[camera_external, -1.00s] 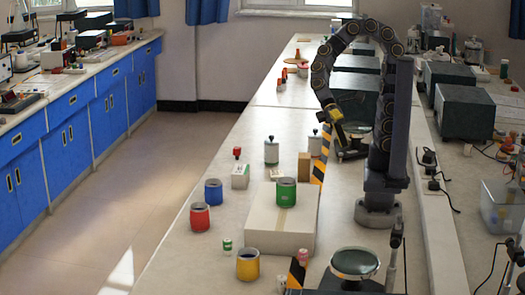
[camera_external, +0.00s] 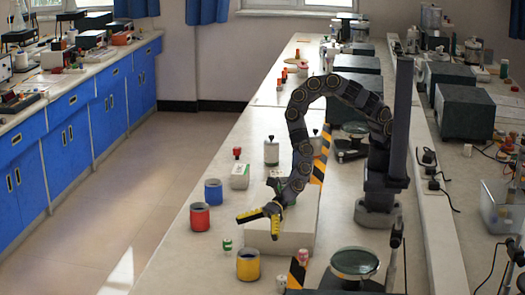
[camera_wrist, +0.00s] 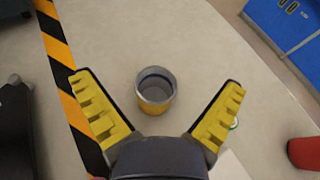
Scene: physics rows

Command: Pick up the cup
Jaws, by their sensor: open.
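The yellow cup (camera_external: 248,266) stands upright on the bench near the front, with an open grey top. In the wrist view the yellow cup (camera_wrist: 156,98) lies between my spread fingers, ahead of them and apart from both. My gripper (camera_external: 260,222) is open and empty, above and behind the yellow cup at the front of the white box; its yellow finger pads show in the wrist view (camera_wrist: 157,82). The red cup (camera_external: 199,218) and the blue cup (camera_external: 213,192) stand to the left. The green cup (camera_external: 288,194) is mostly hidden behind my gripper.
The white box (camera_external: 300,238) is under and beside my gripper. A small green-and-white item (camera_external: 227,245) is left of it. A small pink-topped item (camera_external: 303,256) and a round glass dish (camera_external: 355,262) are on the right. Striped tape (camera_wrist: 70,70) runs along the bench.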

